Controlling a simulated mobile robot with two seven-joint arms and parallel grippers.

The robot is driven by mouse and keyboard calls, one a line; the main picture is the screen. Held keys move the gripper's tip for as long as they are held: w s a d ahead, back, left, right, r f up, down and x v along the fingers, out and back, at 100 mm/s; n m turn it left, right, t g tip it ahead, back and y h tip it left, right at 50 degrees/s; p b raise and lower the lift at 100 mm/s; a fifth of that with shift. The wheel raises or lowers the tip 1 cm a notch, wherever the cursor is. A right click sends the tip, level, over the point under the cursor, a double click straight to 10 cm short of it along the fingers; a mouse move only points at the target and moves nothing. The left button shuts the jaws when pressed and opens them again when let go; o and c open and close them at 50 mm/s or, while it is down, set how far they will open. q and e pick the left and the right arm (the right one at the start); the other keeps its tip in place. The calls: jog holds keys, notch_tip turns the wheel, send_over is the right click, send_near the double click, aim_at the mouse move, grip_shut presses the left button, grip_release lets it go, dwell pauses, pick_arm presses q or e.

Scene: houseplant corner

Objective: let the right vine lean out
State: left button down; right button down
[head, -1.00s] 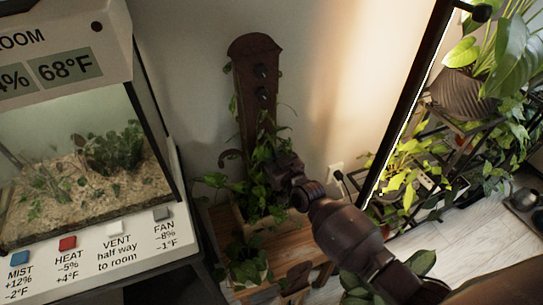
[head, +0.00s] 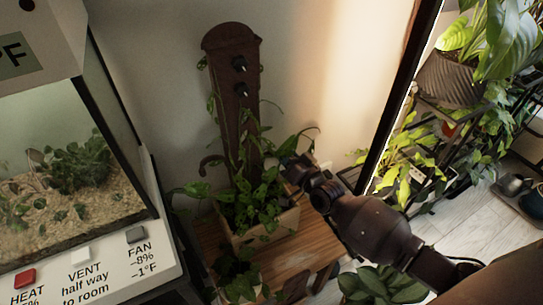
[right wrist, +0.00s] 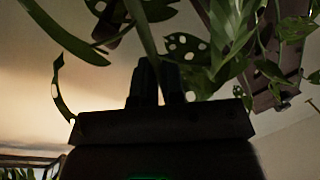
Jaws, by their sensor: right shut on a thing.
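A dark brown upright board (head: 232,85) with a rounded top and small dark pegs stands against the wall, rising behind a planter box (head: 268,228). Green vines (head: 245,195) climb from the box around its lower part. The right vine (head: 296,137) arches away from the board to the right. My right gripper (head: 288,168) is to the right of the board, above the box, shut on the vine. My left gripper is out of view.
A glass terrarium (head: 60,160) with labelled buttons stands at the left. A plant rack (head: 440,170) with a lit frame is at the right. Another leafy plant (head: 240,275) sits in front of the box on the wooden surface (head: 290,255).

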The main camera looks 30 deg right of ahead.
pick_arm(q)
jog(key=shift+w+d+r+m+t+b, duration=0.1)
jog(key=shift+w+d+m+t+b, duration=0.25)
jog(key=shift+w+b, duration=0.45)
pick_arm(e)
jog(key=d+f+m, duration=0.2)
jog(key=d, duration=0.1)
jog(key=shift+f+m+t+h, duration=0.2)
jog(key=shift+m+t+h, duration=0.1)
jog(key=shift+m, duration=0.1)
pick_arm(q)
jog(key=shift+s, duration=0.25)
pick_arm(e)
jog(key=c, duration=1.3)
grip_release()
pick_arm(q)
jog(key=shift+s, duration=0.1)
pick_arm(e)
jog(key=shift+o, duration=0.2)
